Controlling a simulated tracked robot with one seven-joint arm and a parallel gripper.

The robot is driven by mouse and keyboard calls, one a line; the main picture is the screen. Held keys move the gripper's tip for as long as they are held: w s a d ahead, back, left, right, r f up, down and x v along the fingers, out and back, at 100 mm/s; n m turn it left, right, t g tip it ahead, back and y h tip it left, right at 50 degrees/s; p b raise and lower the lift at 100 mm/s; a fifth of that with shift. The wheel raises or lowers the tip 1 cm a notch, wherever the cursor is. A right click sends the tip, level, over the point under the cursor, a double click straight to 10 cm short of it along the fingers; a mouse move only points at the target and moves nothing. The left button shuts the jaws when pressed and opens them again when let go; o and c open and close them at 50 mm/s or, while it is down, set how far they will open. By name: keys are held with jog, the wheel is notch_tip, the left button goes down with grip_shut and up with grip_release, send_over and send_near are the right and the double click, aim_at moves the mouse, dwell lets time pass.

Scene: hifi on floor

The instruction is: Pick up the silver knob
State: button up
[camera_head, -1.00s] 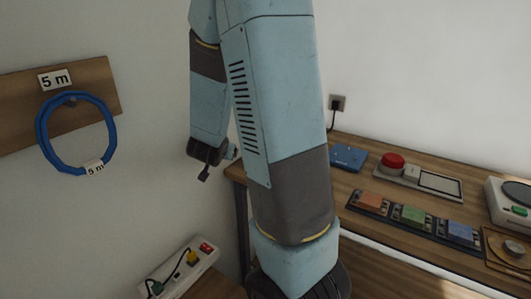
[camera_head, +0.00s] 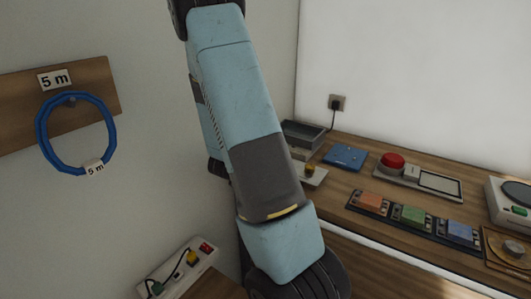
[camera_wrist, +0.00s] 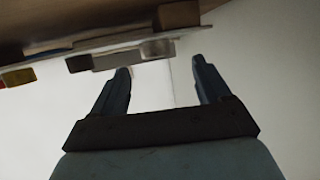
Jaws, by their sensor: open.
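A small round greyish knob (camera_head: 514,248), which looks like the silver knob, sits on a round plate on a wooden panel (camera_head: 493,257). The panel is at the right edge of the head view, on the wooden table. My gripper (camera_wrist: 160,68) shows in the wrist view with its two dark fingers apart and nothing between them. Beyond them is a pale wall. In the head view my arm hides most or all of the gripper, left of the table and well away from the knob. I cannot make out the knob in the wrist view.
The table (camera_head: 345,185) holds a grey tray (camera_head: 302,135), a blue plate (camera_head: 345,157), a red button (camera_head: 392,161), a row of coloured blocks (camera_head: 413,215) and a white device (camera_head: 510,200). A blue cable loop (camera_head: 42,140) hangs on the left wall. A power strip (camera_head: 180,267) lies low left.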

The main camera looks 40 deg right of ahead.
jog(key=shift+x, duration=3.2)
jog(key=shift+r, duration=0.15)
jog(key=c, duration=1.1)
jog(key=shift+r, duration=0.1)
